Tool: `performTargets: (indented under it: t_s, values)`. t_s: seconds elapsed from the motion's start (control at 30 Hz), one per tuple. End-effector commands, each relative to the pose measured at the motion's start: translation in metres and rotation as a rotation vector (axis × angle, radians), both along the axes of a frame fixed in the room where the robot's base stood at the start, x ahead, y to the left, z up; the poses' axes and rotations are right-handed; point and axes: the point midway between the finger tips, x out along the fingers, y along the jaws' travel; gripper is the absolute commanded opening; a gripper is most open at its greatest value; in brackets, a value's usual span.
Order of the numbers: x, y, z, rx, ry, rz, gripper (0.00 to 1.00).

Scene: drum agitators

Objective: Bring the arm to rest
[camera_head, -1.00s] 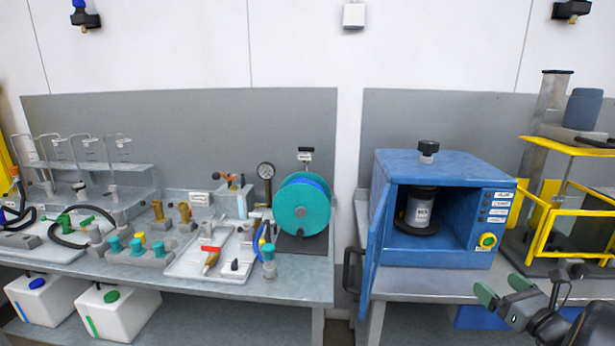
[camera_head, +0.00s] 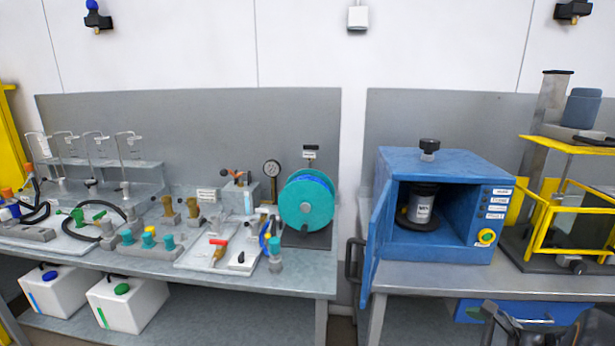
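Dark parts of my arm (camera_head: 503,328) show at the bottom right edge of the head view, low in front of the right bench.
A yellow-framed stand (camera_head: 575,208) is at the right on the bench (camera_head: 420,283). A blue bin (camera_head: 475,311) sits below. The left bench (camera_head: 300,282) holds a teal reel (camera_head: 304,203), a tray and valves. A gap separates the benches. White jugs (camera_head: 123,303) stand on the lower shelf.

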Motion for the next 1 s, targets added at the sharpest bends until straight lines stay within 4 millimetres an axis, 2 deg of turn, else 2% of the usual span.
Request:
performTargets:
  t_s: [0.03, 0.2, 0.3, 0.43, 0.53, 0.7, 0.8, 1.0]
  values:
    - [-0.007, 0.020, -0.002, -0.099, 0.030, 0.121, 1.00]
    - [-0.047, 0.084, -0.009, -0.560, 0.107, 0.689, 1.00]
    - [-0.068, 0.109, -0.003, -0.853, 0.099, 1.041, 1.00]
    - [-0.083, 0.134, 0.014, -1.181, 0.037, 1.397, 1.00]
    - [-0.087, 0.153, 0.029, -1.332, -0.028, 1.533, 1.00]
    - [-0.089, 0.186, 0.047, -1.430, -0.154, 1.608, 1.00]
    - [-0.089, 0.196, 0.052, -1.450, -0.195, 1.627, 1.00]
    - [-0.089, 0.201, 0.052, -1.451, -0.211, 1.641, 1.00]
